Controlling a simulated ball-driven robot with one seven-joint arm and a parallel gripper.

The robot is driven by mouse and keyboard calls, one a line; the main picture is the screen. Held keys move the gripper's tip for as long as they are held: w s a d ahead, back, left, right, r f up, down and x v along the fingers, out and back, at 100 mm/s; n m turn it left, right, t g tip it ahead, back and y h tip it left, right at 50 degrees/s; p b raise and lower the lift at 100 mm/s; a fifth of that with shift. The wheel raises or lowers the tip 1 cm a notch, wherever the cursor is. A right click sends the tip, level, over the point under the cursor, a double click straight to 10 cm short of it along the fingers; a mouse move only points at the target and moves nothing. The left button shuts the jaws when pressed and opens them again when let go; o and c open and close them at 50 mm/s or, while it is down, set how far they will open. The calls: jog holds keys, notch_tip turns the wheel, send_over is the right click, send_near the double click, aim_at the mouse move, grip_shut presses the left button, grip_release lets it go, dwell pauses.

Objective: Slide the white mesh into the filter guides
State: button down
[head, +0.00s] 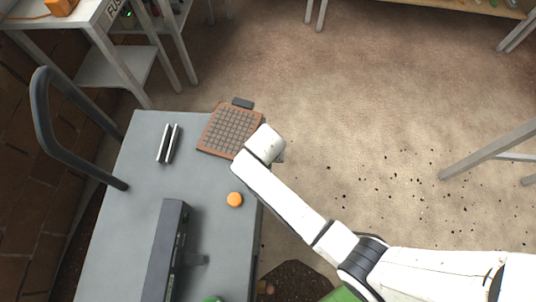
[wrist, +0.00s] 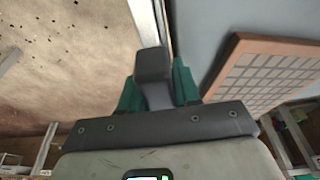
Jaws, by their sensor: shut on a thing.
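My gripper (wrist: 155,85) has green fingers shut on a dark grey tab (wrist: 153,64). What hangs from the tab is hidden or seen edge-on, so I cannot tell whether it is the white mesh. In the head view my white wrist is at the right edge of the grey cart top, and the fingers are hidden behind it. The filter guides appear to be two thin parallel rails (head: 168,143) standing on the cart's left part, to the left of my wrist. No white mesh face shows clearly in either view.
A brown-framed grid panel (head: 228,130) with a dark tab lies at the cart's far right, beside my wrist; it also shows in the wrist view (wrist: 268,68). An orange knob (head: 235,199), a long dark box (head: 166,250) and a cart handle (head: 42,120) are nearby.

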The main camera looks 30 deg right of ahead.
jog(key=shift+f, duration=0.2)
dwell(0.8)
jog(key=shift+r+p, duration=0.15)
jog(key=shift+p, duration=0.15)
jog(key=c, duration=0.7)
grip_release()
jog(key=shift+c, duration=0.2)
jog(key=shift+r, duration=0.15)
jog(key=shift+r+p, duration=2.7)
jog(key=v, duration=1)
jog(key=shift+s+r, duration=0.15)
jog(key=shift+r, duration=0.15)
